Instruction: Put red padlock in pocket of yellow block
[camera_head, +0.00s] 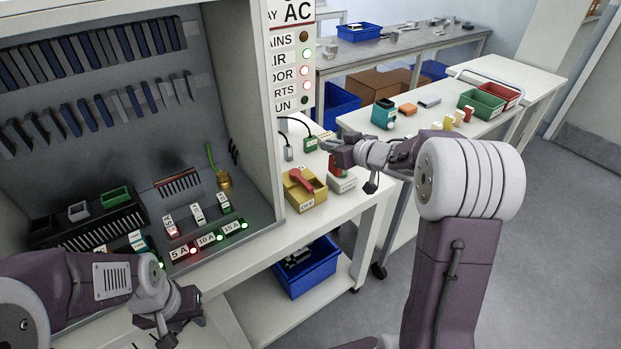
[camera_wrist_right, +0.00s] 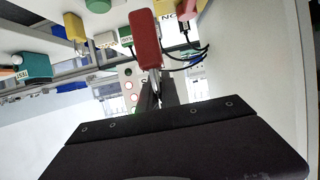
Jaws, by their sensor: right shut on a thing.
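The yellow block (camera_head: 306,196) stands on the white bench beside the cabinet, with a red lever-like part (camera_head: 301,180) on top and a label on its front. My right gripper (camera_head: 334,150) is to the right of and behind the block. It is shut on the red padlock (camera_wrist_right: 146,40), whose body fills the upper middle of the right wrist view beyond the fingertips (camera_wrist_right: 155,85). In the head view the padlock shows partly as red (camera_head: 335,166) below the gripper. The block's pocket is not clear. My left gripper (camera_head: 180,306) is at lower left; its fingers are too unclear to judge.
A pale labelled block (camera_head: 342,184) stands just right of the yellow block. Black cables and a green connector (camera_head: 310,144) lie behind. The grey cabinet (camera_head: 245,110) rises on the left. A blue bin (camera_head: 306,268) sits on the shelf below. A second table holds green and red trays (camera_head: 480,106).

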